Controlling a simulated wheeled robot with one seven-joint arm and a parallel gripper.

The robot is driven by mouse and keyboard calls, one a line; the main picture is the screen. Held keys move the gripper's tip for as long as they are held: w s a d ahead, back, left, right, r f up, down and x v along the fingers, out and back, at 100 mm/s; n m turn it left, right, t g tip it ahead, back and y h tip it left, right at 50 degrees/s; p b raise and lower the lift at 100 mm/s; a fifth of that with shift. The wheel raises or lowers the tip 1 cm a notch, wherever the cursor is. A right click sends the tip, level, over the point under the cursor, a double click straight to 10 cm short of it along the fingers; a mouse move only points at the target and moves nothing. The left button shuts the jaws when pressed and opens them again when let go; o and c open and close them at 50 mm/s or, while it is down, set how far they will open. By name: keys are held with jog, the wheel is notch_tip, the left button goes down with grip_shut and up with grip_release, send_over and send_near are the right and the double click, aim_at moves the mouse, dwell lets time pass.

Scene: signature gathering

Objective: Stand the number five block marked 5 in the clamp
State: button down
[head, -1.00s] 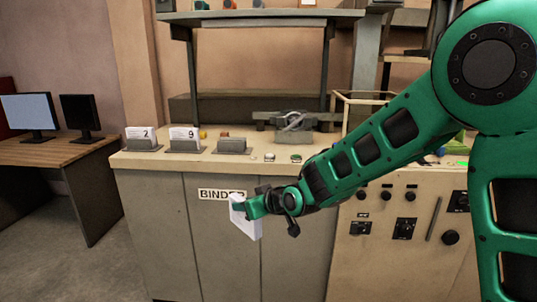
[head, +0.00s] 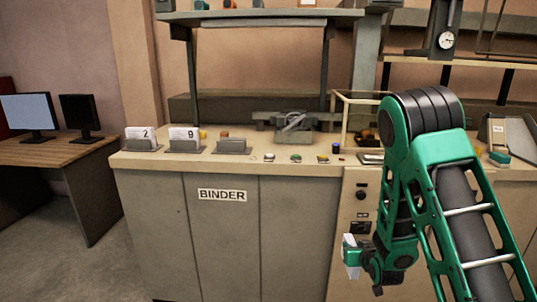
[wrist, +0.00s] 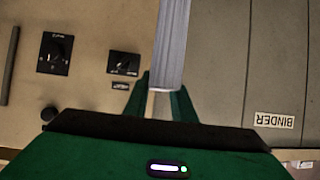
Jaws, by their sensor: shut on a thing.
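My gripper (head: 347,252) is low in front of the bench, right of the BINDER sign. It is shut on a white block (head: 352,262). In the wrist view the block (wrist: 172,45) is seen edge-on between the green fingers (wrist: 160,100), and I cannot read a number on it. A grey metal device (head: 293,121), which looks like the clamp, sits at the back of the bench top. The held block is well below it and to its right. I cannot tell whether its jaws are open.
Blocks marked 2 (head: 140,133) and 9 (head: 184,133) stand in grey holders at the bench's left. A third holder (head: 232,146) looks empty. Push buttons (head: 296,158) line the front edge. A shelf (head: 262,16) stands over the back. Knobs are on the front panel.

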jog(key=v, duration=0.5)
jog(key=shift+s+d+r, duration=0.1)
jog(key=shift+s, duration=0.25)
